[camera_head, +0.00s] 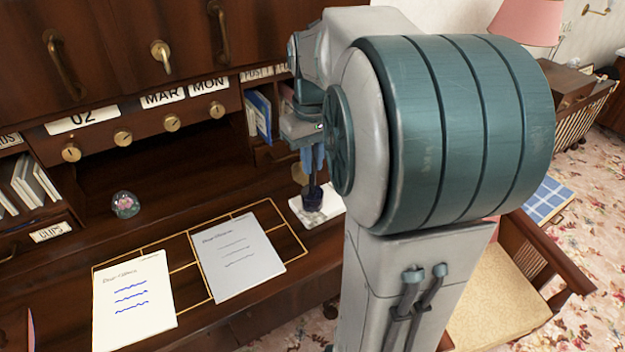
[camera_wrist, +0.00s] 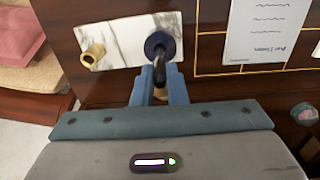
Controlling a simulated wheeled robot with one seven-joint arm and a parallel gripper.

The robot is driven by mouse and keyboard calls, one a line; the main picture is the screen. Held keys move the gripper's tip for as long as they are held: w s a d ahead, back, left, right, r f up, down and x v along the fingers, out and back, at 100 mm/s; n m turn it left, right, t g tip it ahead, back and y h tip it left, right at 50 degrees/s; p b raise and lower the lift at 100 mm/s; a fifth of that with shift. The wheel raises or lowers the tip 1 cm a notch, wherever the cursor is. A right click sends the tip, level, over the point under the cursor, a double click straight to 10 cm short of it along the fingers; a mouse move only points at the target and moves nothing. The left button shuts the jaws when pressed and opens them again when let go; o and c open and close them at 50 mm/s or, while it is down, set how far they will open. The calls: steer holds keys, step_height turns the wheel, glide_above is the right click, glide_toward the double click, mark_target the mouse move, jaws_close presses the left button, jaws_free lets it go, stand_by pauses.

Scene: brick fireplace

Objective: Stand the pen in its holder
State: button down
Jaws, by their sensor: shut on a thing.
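My gripper (camera_head: 312,172) points down over the desk, its blue fingers shut on a dark, slim pen (camera_wrist: 159,72). The pen is roughly upright in the head view. Below the fingers, a dark blue cup-like holder (camera_head: 312,201) stands on a white marble base (camera_head: 328,212). In the wrist view, the pen's lower part overlaps the round dark blue holder (camera_wrist: 160,42). The pen's lower end looks to be at or inside the holder's mouth; I cannot tell how deep it sits. My arm hides part of the base in the head view.
A brass cup (camera_wrist: 93,56) stands at the other end of the marble base. Letter sheets (camera_head: 238,256) lie on the desk to the left. A glass paperweight (camera_head: 125,204) sits farther left. Pigeonholes and drawers rise behind; a wooden chair (camera_head: 505,285) stands right.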

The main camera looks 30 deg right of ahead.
steer(key=shift+r+p, duration=1.15)
steer(key=shift+r, duration=0.35)
steer(key=shift+r+p, duration=1)
steer(key=shift+r, duration=0.2)
